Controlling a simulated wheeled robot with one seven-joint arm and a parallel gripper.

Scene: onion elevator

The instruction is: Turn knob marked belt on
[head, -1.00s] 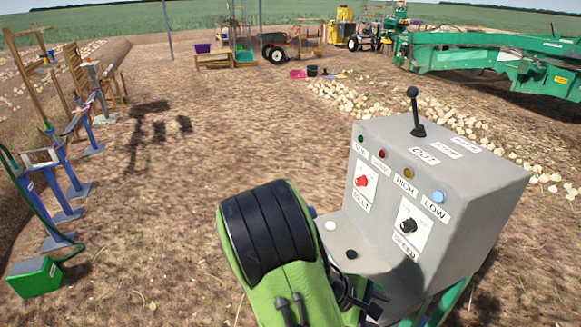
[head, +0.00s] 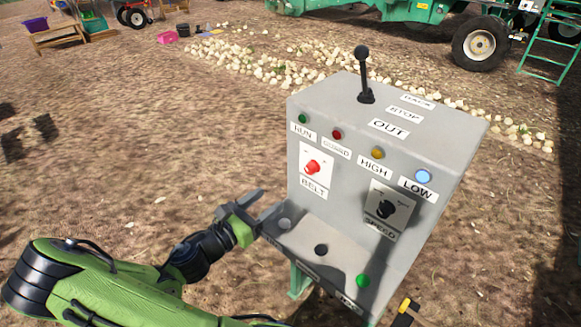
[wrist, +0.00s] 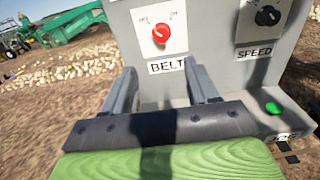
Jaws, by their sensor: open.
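The red belt knob (head: 312,168) sits on a white plate above the label BELT on the front of a grey control box (head: 345,155). In the wrist view the red knob (wrist: 161,33) is ahead of my fingers, with small on and off marks above it; its exact pointing is hard to tell. My gripper (head: 262,212) is open and empty, below and to the left of the knob and apart from it. In the wrist view my gripper's two fingers (wrist: 165,90) stand either side of the BELT label, below the knob.
A black speed knob (head: 386,208) is to the right of the belt knob. A black lever (head: 364,75) stands on top of the box. A lower ledge carries a black button (head: 321,249) and a green button (head: 363,281). Open soil lies to the left.

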